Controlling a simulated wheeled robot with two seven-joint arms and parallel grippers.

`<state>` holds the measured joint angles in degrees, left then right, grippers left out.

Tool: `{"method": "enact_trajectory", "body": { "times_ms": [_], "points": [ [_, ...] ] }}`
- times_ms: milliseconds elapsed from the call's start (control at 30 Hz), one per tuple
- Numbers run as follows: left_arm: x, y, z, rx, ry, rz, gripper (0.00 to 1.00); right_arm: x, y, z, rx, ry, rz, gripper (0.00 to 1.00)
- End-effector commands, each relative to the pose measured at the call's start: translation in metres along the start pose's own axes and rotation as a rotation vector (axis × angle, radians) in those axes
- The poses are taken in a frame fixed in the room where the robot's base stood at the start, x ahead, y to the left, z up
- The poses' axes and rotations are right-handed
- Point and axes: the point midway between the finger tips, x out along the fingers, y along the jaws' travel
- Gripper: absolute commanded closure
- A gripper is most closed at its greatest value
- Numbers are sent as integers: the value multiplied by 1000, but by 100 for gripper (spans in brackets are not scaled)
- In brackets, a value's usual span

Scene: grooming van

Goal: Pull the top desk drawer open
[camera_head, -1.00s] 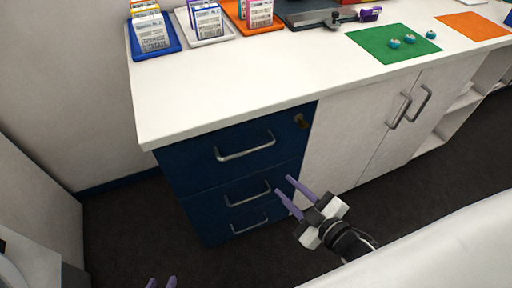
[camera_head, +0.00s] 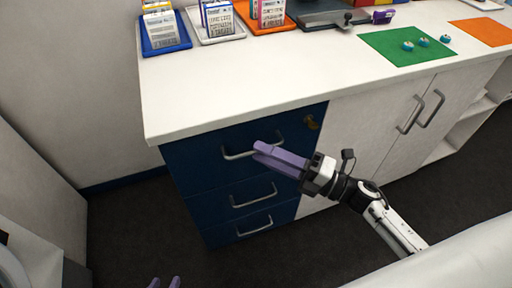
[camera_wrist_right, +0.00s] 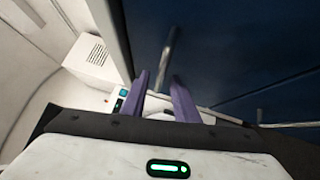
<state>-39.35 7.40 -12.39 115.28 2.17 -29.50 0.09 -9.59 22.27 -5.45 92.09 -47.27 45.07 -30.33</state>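The dark blue top drawer (camera_head: 205,157) is the highest of three under the white counter, and its front looks flush with the cabinet. Its curved metal handle (camera_head: 236,156) is partly behind my right gripper (camera_head: 258,150). The purple fingers point at the handle, overlapping its middle and right part in the head view. In the right wrist view, the fingers of my right gripper (camera_wrist_right: 160,78) are apart, with a handle bar (camera_wrist_right: 167,50) ahead between them. I cannot tell whether they touch it. Only the fingertips of my left gripper (camera_head: 165,282) show at the bottom edge, apart and empty.
Below are the middle drawer handle (camera_head: 253,197) and bottom drawer handle (camera_head: 255,228). White cupboard doors (camera_head: 375,130) stand to the right. The dark floor (camera_head: 140,230) left of the drawers is clear.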

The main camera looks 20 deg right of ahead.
Motion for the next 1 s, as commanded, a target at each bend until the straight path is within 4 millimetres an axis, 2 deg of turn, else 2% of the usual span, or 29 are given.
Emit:
{"method": "enact_trajectory", "body": {
  "times_ms": [100,200,533,700,1000],
  "points": [
    [0,0,-3,2,4,-1,69,16,1,0,0,0,2,73],
    [0,0,-4,2,4,-1,69,24,0,0,1,-2,1,73],
    [0,0,-2,1,1,-1,69,28,0,0,2,-2,-1,73],
    [-1,0,1,0,-4,0,69,28,0,0,2,-2,0,100],
    [-2,1,3,-3,-8,0,69,27,0,0,2,-1,-1,100]
  ]
}}
